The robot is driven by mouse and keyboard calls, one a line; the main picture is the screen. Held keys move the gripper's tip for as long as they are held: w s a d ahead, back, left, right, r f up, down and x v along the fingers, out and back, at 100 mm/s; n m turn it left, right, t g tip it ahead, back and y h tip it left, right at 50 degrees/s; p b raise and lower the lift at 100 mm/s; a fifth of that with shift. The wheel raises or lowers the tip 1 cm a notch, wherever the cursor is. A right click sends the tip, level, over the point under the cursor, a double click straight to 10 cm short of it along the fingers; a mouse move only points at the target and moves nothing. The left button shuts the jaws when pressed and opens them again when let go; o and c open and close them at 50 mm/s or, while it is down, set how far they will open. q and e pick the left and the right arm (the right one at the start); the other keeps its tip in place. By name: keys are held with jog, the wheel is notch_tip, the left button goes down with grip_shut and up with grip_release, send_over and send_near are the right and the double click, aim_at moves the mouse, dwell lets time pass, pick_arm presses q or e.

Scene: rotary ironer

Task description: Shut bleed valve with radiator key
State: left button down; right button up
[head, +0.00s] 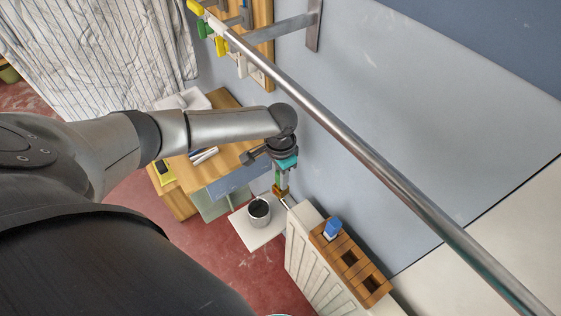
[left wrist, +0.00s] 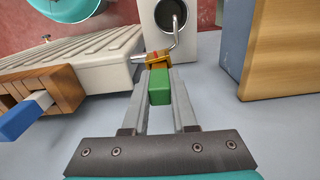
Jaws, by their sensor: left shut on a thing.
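The radiator key has a green grip (left wrist: 159,87) and a brass-coloured head (left wrist: 157,60) with a red mark. My left gripper (left wrist: 160,88) is shut on the green grip, one grey finger on each side. The key's head is at the end of the white radiator (left wrist: 100,62), by a bent metal spout (left wrist: 174,28). The bleed valve itself is hidden behind the head, and I cannot tell whether the key is fully seated on it. In the head view, my left gripper (head: 280,180) points down beside the radiator (head: 303,250). My right gripper is not in view.
A cup (head: 259,212) stands on a white board (head: 245,236) below the spout. A wooden rack (head: 348,262) with a blue-handled item (head: 333,229) sits on the radiator. A metal rail (head: 370,170) crosses above. A wooden desk (head: 222,168) stands beyond.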

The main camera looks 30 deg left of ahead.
pick_arm(q)
jog(key=shift+s+f, duration=0.1)
jog(key=shift+s, duration=0.1)
jog(key=c, duration=0.6)
grip_release()
jog(key=shift+w, duration=0.1)
